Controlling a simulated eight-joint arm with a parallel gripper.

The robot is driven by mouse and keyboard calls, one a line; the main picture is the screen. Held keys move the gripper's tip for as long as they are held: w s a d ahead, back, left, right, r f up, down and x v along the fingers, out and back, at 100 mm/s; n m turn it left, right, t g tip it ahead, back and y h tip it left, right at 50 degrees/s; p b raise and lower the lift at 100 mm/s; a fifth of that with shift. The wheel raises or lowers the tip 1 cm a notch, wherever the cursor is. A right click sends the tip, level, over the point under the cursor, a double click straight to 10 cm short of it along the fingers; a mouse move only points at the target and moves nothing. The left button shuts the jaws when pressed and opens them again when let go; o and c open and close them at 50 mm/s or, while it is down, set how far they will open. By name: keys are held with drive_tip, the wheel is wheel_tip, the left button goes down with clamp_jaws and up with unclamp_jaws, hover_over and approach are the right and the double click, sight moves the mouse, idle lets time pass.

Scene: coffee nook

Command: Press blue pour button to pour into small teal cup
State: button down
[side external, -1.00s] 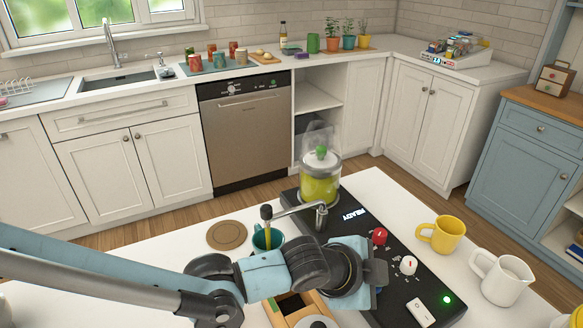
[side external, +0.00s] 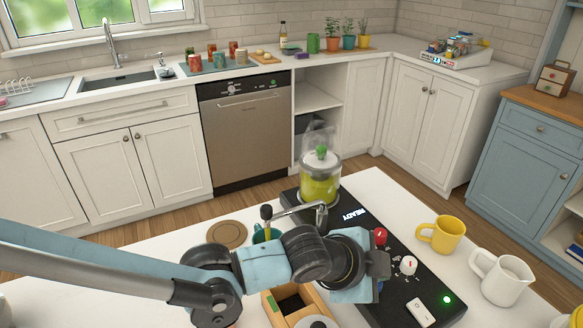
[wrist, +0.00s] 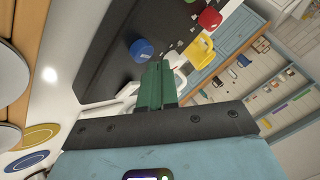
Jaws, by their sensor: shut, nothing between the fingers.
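The blue button (wrist: 142,49) is a round knob on the black machine panel (wrist: 112,60) in the wrist view, just beyond and left of my fingertips. A small gap appears between them; contact is not clear. My gripper (wrist: 157,66) has its green fingers shut together and empty. In the side view my wrist hangs over the panel and hides the button and the fingertips. The small teal cup (side external: 260,235) stands under the spout (side external: 300,210), mostly hidden by my arm. A glass jar of yellow-green liquid (side external: 320,185) sits at the machine's far end.
A red knob (side external: 380,236), a white knob (side external: 408,265) and a white switch (side external: 420,312) are on the panel. A yellow mug (side external: 446,234) and a white pitcher (side external: 503,278) stand to its right. A wooden box (side external: 290,303) is near, below my wrist.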

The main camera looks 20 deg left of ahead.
drive_tip(key=shift+r, duration=0.25)
drive_tip(key=shift+r, duration=2.5)
